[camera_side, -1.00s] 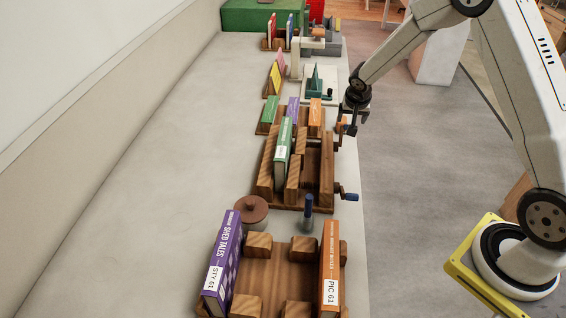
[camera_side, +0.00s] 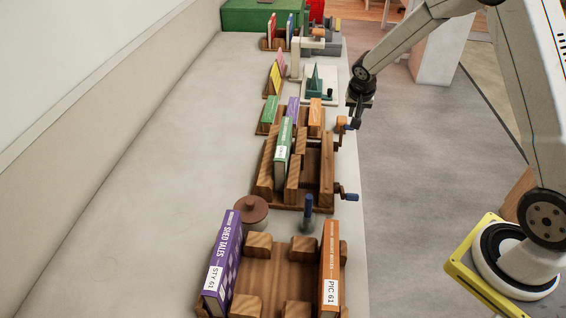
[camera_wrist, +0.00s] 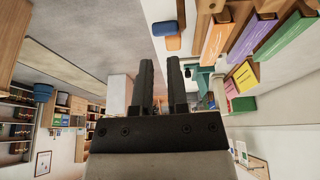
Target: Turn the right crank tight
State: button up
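The wooden press (camera_side: 327,175) stands near the table's right edge, with a green book (camera_side: 284,150) upright in it. Two cranks stick out past that edge: an orange-handled crank (camera_side: 342,123) at the far end and a blue-handled crank (camera_side: 348,196) at the near end. My gripper (camera_side: 354,121) is just right of the orange-handled crank, apart from it as far as I can tell. In the wrist view its two black fingers (camera_wrist: 159,62) are apart with nothing between them.
A wooden rack holds a purple book (camera_side: 223,262) and an orange book (camera_side: 330,262) at the front. A brown round-topped object (camera_side: 251,209) and a blue-topped post (camera_side: 308,208) stand between rack and press. A teal device (camera_side: 316,80) stands farther back. The table's left side is clear.

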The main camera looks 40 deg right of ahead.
jog(key=s+f+g, duration=0.1)
jog(key=s+d+f+m+y, duration=0.1)
jog(key=s+f, duration=0.1)
jog(key=s+d+f+m+g+y, duration=0.1)
jog(key=f, duration=0.1)
jog(key=shift+s+d+f+g, duration=0.1)
jog(key=shift+s+d+g, duration=0.05)
jog(key=shift+s+g, duration=0.15)
grip_shut()
notch_tip(320, 180, down, 6)
jog(key=s+m+t+y, duration=0.25)
jog(key=m+y, duration=0.25)
jog(key=y, duration=0.5)
jog(key=w+d+r+m+t+h, duration=0.1)
jog(key=w+d+m+t, duration=0.2)
jog(key=d+t, duration=0.7)
jog(key=shift+w+r+t, duration=0.15)
jog(key=shift+w+t, duration=0.05)
jog(key=shift+t, duration=0.25)
jog(key=shift+w+a, duration=0.1)
jog(key=x, duration=1)
jog(key=shift+s+a+r, duration=1.15)
jog(key=shift+s+r, duration=0.05)
jog(key=shift+s, duration=0.05)
